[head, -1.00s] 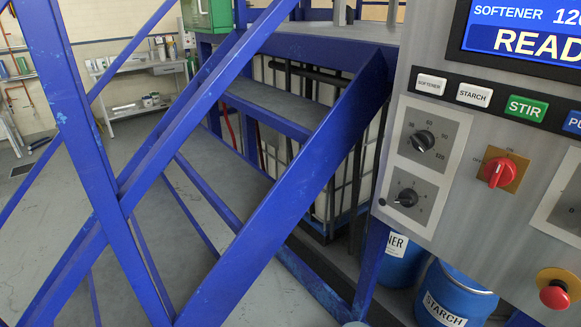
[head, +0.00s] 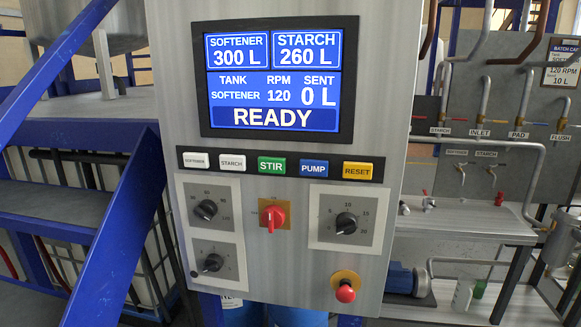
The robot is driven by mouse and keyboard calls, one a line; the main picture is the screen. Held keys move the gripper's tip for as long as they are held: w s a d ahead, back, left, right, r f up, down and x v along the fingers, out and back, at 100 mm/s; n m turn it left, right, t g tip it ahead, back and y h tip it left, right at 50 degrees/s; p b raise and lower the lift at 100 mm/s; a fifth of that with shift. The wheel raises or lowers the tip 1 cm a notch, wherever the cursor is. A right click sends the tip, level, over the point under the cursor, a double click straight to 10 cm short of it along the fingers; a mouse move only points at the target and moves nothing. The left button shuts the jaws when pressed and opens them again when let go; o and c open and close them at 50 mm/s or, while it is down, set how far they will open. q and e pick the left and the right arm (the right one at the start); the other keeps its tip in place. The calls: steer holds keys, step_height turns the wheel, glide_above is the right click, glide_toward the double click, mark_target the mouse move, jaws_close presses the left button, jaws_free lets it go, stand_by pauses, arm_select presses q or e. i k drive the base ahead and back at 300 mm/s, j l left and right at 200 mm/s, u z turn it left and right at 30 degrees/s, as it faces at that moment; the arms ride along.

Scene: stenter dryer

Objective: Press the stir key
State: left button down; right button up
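The green STIR key (head: 271,165) is in the middle of a row of keys on the grey control panel (head: 300,270) in the head view. The white SOFTENER key (head: 195,160) and STARCH key (head: 232,162) are to its left. The blue PUMP key (head: 314,167) and yellow RESET key (head: 357,171) are to its right. The display (head: 275,78) above reads softener 300 L, starch 260 L, tank softener, RPM 120, sent 0 L, READY. Nothing covers the STIR key. Neither of my grippers shows in the view.
Below the keys are black dials (head: 346,223), a red rotary switch (head: 272,217) and a red mushroom button (head: 345,291). Blue stair rails (head: 110,245) stand at the left. Pipes, valves and a metal bench (head: 465,222) are at the right. The space before the panel looks clear.

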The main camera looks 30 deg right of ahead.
mark_target(266, 165)
steer(key=z, duration=1.05)
